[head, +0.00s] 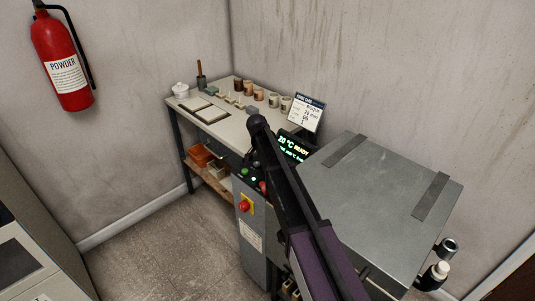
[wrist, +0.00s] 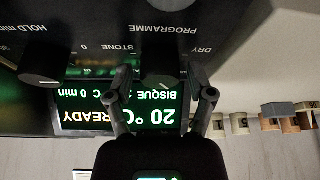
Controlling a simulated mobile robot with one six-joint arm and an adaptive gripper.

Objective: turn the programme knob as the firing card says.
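The programme knob (wrist: 160,78) is a dark round knob on the black control panel, under the label PROGRAMME, in the upside-down wrist view. My gripper (wrist: 160,72) is open, with one finger on each side of the knob and apparent gaps. The lit display (wrist: 130,108) reads 20 °C, READY, BISQUE and 0 min; it also shows in the head view (head: 292,147). The firing card (head: 306,113) stands behind the panel; its small print is not clearly readable. My arm hides the knob in the head view.
A second knob, HOLD min (wrist: 40,68), sits beside the programme knob. The grey kiln lid (head: 385,185) is right of my arm. A red stop button (head: 244,206) is on the cabinet front. A bench (head: 240,135) with jars and tiles stands behind. The floor at left is clear.

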